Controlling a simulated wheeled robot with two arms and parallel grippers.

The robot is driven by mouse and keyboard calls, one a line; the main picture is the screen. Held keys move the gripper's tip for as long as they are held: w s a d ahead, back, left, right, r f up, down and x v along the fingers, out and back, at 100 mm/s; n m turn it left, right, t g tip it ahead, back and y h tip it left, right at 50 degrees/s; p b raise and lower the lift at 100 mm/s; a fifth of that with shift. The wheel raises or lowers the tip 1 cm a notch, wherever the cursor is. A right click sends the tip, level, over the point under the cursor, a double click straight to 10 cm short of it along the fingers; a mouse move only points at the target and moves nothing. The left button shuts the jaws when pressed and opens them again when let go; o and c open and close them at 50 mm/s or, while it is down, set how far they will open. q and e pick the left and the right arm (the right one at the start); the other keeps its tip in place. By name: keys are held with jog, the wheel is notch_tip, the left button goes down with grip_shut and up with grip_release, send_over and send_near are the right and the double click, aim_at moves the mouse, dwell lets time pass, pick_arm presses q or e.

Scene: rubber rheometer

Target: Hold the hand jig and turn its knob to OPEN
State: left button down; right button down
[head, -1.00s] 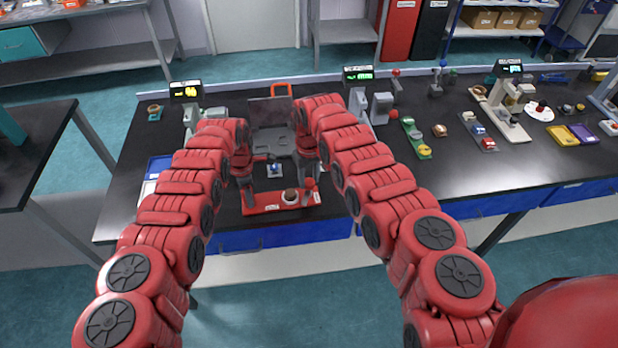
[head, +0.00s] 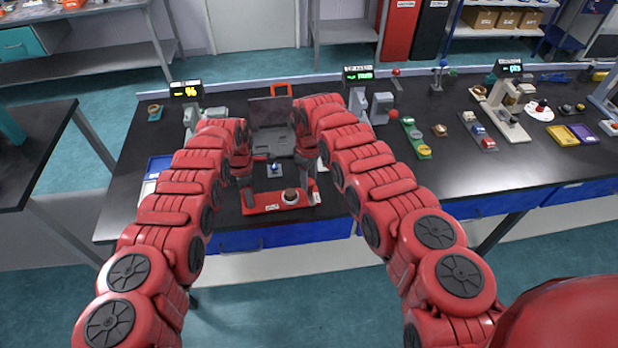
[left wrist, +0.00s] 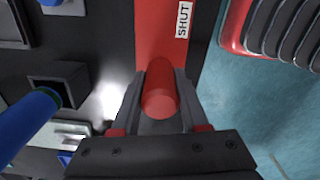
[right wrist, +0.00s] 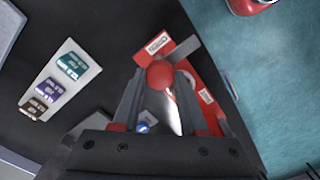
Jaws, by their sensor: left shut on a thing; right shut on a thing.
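The hand jig (head: 265,208) is a long red base at the front edge of the black bench. A label on it reads SHUT in the left wrist view. My left gripper (left wrist: 160,105) is shut on the jig's upright red handle (left wrist: 160,88). My right gripper (right wrist: 160,90) is shut on the red ball knob (right wrist: 160,72) at the jig's other end. White labels (right wrist: 158,43) lie on the red base near the knob, too small to read surely. A round white part with a brown middle (head: 291,196) sits on the jig between the grippers.
A grey machine with a dark panel (head: 270,112) stands behind the jig. A small blue-topped piece (head: 274,169) lies between my arms. A strip with several coloured samples (right wrist: 60,80) lies to one side.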

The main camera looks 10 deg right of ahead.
jog(key=shift+c, duration=2.1)
grip_release()
notch_tip(320, 180, up, 12)
pick_arm(q)
jog(key=shift+c, duration=1.7)
grip_release()
